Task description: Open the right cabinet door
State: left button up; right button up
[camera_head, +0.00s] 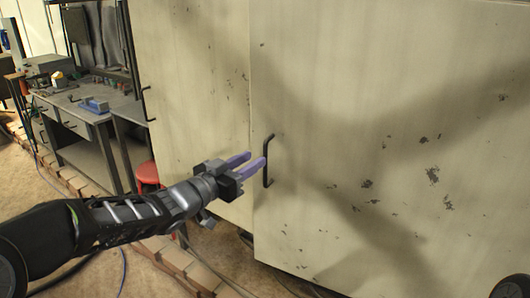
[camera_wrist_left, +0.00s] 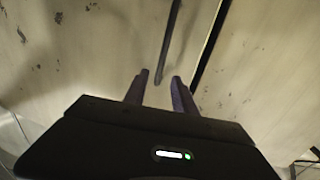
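In the left wrist view the fingers (camera_wrist_left: 160,76) are spread and empty. The handle (camera_wrist_left: 171,42) shows just beyond the tips, roughly in line with the gap between them. Whether a finger touches it, I cannot tell. My right gripper is not in view.
The left cabinet door (camera_head: 195,80) looks shut, with its own dark handle (camera_head: 147,103). A dark seam (camera_wrist_left: 209,45) parts the doors. A red stool (camera_head: 147,173) stands by the cabinet. A workbench (camera_head: 75,110) with tools is at the left. Bricks and cables lie on the floor.

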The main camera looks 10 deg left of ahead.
aim_at(264, 153)
pick_arm(q)
jog(key=x, duration=0.6)
jog(key=shift+d, duration=0.1)
jog(key=shift+c, duration=0.2)
grip_shut()
dwell(1.0)
